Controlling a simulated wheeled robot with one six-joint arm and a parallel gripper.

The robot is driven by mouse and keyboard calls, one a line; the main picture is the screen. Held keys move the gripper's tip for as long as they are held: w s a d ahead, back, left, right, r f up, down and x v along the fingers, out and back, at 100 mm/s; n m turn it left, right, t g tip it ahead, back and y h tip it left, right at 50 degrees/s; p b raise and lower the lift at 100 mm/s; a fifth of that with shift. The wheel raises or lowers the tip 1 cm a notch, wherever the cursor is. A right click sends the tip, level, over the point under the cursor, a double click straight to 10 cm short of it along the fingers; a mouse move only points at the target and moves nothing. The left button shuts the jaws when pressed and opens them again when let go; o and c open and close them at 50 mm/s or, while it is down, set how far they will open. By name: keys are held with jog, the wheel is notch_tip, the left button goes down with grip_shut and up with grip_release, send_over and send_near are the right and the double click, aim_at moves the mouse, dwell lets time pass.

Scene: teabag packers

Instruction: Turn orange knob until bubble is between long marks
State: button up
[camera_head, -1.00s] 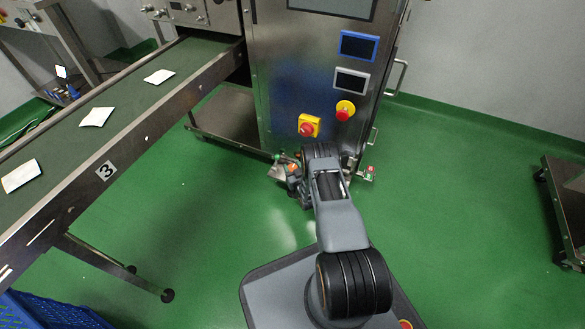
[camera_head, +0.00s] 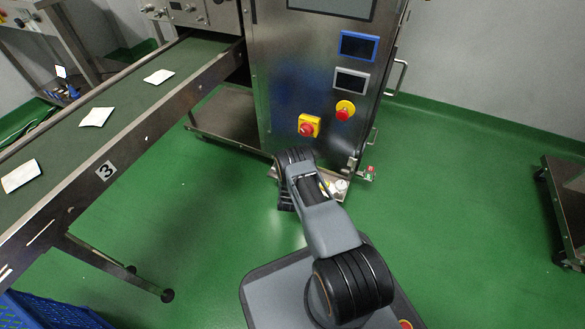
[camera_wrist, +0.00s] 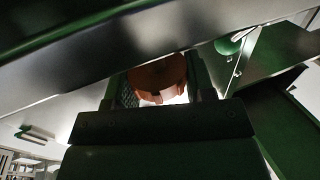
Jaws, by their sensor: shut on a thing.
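The orange knob (camera_wrist: 158,73) shows in the wrist view between the two fingers of my gripper (camera_wrist: 160,88). My gripper is shut on it. In the head view my own arm hides the knob and most of my gripper, low at the front of the steel machine (camera_head: 283,85). No bubble and no long marks can be made out in either view.
A green ball-shaped knob (camera_wrist: 231,44) is right of my gripper in the wrist view. Small white parts (camera_head: 340,187) sit at the machine's base, right of my arm. A conveyor (camera_head: 60,157) stands at the left.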

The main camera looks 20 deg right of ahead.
jog(key=shift+m+g+h, duration=1.5)
jog(key=shift+m+h, duration=0.1)
jog(key=shift+h, duration=0.4)
jog(key=shift+g, duration=0.3)
jog(key=o, duration=0.9)
jog(key=p+v, duration=0.4)
jog(key=v, duration=0.9)
jog(key=shift+s+a+f+p, duration=0.2)
jog(key=shift+s+a+p, duration=0.1)
jog(key=shift+p, duration=0.05)
